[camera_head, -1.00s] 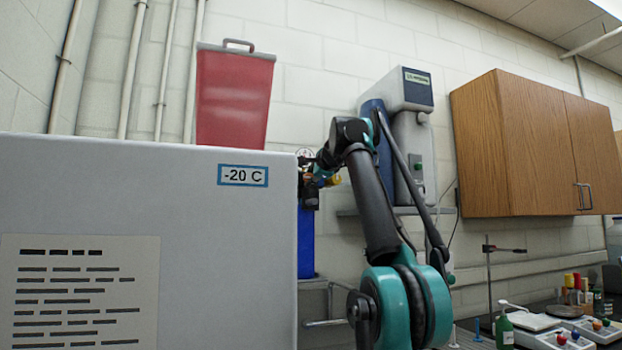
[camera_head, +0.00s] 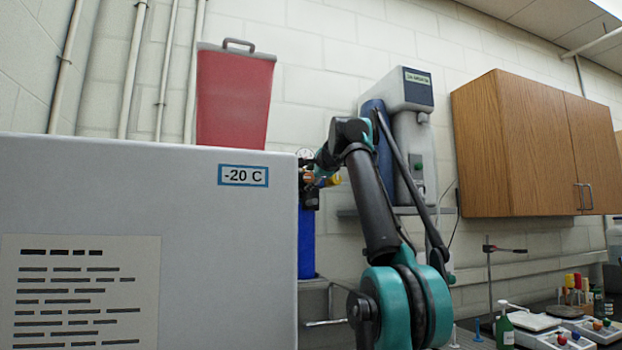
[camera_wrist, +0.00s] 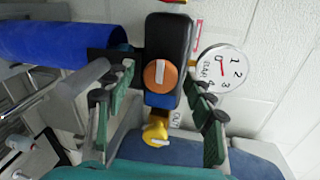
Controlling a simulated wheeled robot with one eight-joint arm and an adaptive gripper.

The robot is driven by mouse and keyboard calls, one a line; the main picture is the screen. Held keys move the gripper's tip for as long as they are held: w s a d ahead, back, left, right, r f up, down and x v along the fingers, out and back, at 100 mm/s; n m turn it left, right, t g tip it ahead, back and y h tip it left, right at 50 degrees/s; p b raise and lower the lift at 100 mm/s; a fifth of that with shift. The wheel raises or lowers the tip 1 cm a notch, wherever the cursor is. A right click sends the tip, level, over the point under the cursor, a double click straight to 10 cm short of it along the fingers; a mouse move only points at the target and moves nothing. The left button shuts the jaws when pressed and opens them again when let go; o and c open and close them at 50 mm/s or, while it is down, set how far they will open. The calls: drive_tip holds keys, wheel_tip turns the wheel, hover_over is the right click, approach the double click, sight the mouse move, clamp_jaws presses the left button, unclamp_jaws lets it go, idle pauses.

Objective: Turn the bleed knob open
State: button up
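A round orange knob (camera_wrist: 160,75) with a pale mark sits on a dark regulator body (camera_wrist: 168,38) in the wrist view. A yellow knob (camera_wrist: 155,133), also with a pale mark, is below it in the picture, beside a label. I cannot read which is the bleed knob. My gripper (camera_wrist: 160,80) is open, one finger on each side of the orange knob, with visible gaps. The white gauge (camera_wrist: 222,68) is just right of the right finger. In the head view the regulator (camera_head: 307,180) is small and partly hidden by the freezer and my arm.
A blue cylinder (camera_wrist: 50,42) lies left in the wrist view; it stands upright in the head view (camera_head: 306,240). The white -20 C freezer (camera_head: 230,260) blocks the near left. A wooden cabinet (camera_head: 510,150) hangs right.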

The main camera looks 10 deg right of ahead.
drive_tip(key=v, duration=1.2)
idle(0.6)
